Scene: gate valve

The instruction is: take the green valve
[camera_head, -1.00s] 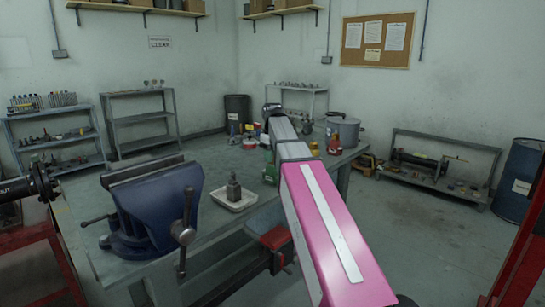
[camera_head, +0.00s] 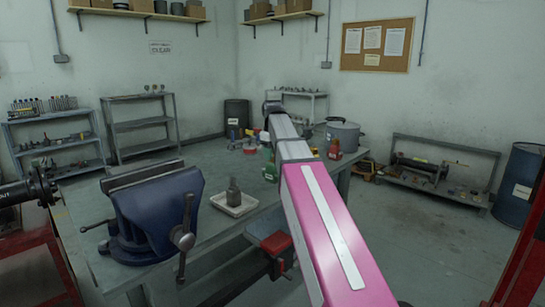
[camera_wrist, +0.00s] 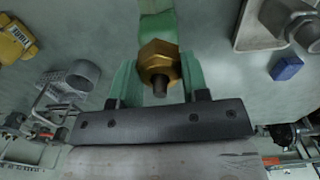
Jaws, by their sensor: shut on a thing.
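The green valve shows in the wrist view as a green body (camera_wrist: 157,24) with a brass hex nut and a dark stem end pointing towards the camera. My gripper (camera_wrist: 157,78) is shut on the green valve, with one pale green finger on each side of the brass nut. The far part of the valve runs out of the top of the wrist view. In the head view my grey and pink arm reaches over the workbench (camera_head: 215,150) and hides the gripper and what it holds.
A blue vise (camera_head: 155,215) stands at the bench's near left. A white tray (camera_head: 222,207) holds a grey part. A red item (camera_head: 334,150) and a grey pot (camera_head: 343,135) stand right of my arm. A yellow item (camera_wrist: 14,42) and a blue block (camera_wrist: 287,68) flank the gripper in the wrist view.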

